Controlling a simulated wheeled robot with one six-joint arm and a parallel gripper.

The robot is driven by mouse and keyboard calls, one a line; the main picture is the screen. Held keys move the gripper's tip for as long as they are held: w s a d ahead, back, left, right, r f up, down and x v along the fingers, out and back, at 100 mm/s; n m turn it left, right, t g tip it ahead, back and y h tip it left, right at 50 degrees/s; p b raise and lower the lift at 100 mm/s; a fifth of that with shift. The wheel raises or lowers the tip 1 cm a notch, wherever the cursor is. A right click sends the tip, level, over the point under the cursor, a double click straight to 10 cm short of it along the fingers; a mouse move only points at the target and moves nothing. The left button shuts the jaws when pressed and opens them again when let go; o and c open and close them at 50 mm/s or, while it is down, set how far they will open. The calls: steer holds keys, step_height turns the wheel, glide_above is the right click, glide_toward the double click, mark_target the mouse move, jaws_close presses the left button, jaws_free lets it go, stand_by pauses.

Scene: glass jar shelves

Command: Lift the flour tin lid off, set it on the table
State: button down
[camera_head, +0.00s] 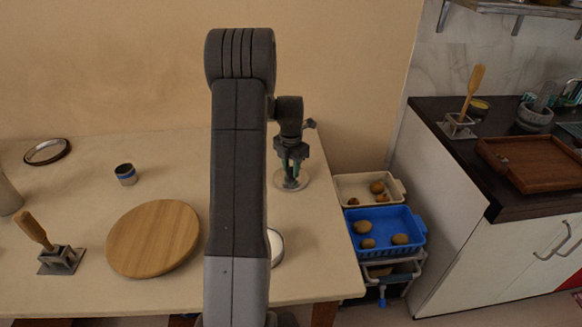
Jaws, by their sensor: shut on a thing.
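My gripper (291,174) points down over the right part of the table, beyond my arm. It is shut on a pale round lid (280,183), which shows as a disc around the fingertips. I cannot tell whether the lid touches the table or hangs just above it. A round tin (277,246) with a white inside and a darker rim stands nearer, close to the table's right edge. It looks open at the top. My arm hides its left part.
The cream table (80,230) bears a round wooden board (153,239), a small blue-banded cup (126,174), a dark-rimmed dish (47,151) and a wooden-handled tool in a stand (61,257). Crates with potatoes (386,245) stand right of the table. The table around the lid is clear.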

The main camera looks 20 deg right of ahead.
steer(key=c, duration=1)
jaws_free()
steer(key=shift+r, duration=0.15)
steer(key=shift+r+p, duration=2.65)
steer(key=shift+r, duration=1.25)
step_height(320, 180, up, 14)
